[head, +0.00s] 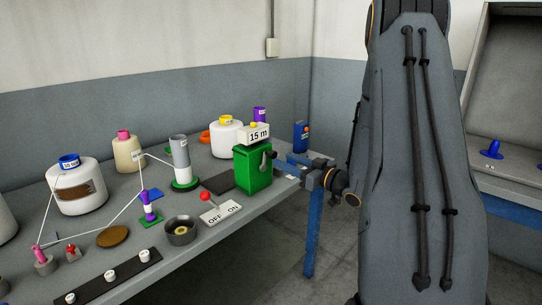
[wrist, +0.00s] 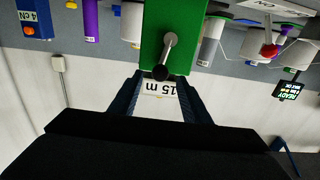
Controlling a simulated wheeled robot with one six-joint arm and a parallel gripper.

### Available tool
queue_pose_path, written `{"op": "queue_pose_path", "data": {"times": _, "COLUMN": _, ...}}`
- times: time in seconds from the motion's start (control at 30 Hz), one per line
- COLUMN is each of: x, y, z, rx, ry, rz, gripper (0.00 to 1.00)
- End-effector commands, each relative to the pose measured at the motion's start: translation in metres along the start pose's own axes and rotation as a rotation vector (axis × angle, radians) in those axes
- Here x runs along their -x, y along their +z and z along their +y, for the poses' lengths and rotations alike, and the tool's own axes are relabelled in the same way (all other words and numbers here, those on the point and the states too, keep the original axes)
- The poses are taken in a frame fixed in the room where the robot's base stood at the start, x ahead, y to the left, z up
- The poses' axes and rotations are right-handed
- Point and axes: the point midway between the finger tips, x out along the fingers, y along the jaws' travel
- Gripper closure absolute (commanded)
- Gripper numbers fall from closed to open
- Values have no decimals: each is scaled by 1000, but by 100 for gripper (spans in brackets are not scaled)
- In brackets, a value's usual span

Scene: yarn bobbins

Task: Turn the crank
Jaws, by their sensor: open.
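The green box (head: 252,170) stands near the right end of the bench, with a "15 m" sign on top. Its crank (head: 269,155) is on the side facing my gripper. In the wrist view, which is upside down, the crank (wrist: 167,50) has a grey metal arm and a black knob (wrist: 160,73). My gripper (head: 292,165) is open beside the box. In the wrist view the fingers of my gripper (wrist: 160,80) lie on either side of the knob in the picture. Nothing is between them that I can see held; whether the knob is within their depth is unclear.
A red-knobbed OFF/ON switch (head: 220,211) sits in front of the box. Thread runs between posts on the left. The floor right of the bench is clear.

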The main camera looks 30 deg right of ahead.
Motion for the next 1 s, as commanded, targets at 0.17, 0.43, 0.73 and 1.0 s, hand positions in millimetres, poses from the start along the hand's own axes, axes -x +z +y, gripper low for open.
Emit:
{"op": "queue_pose_path", "data": {"times": 0.17, "x": -28, "y": -1, "z": -2, "rx": 2, "ry": -4, "rz": 0, "gripper": 57}}
{"op": "queue_pose_path", "data": {"times": 0.43, "x": -61, "y": -1, "z": 0, "rx": 2, "ry": 2, "rz": -2, "gripper": 57}}
{"op": "queue_pose_path", "data": {"times": 0.73, "x": -67, "y": 0, "z": 0, "rx": 2, "ry": 3, "rz": -2, "gripper": 57}}
{"op": "queue_pose_path", "data": {"times": 1.0, "x": -67, "y": 0, "z": 0, "rx": 2, "ry": 3, "rz": -2, "gripper": 89}}
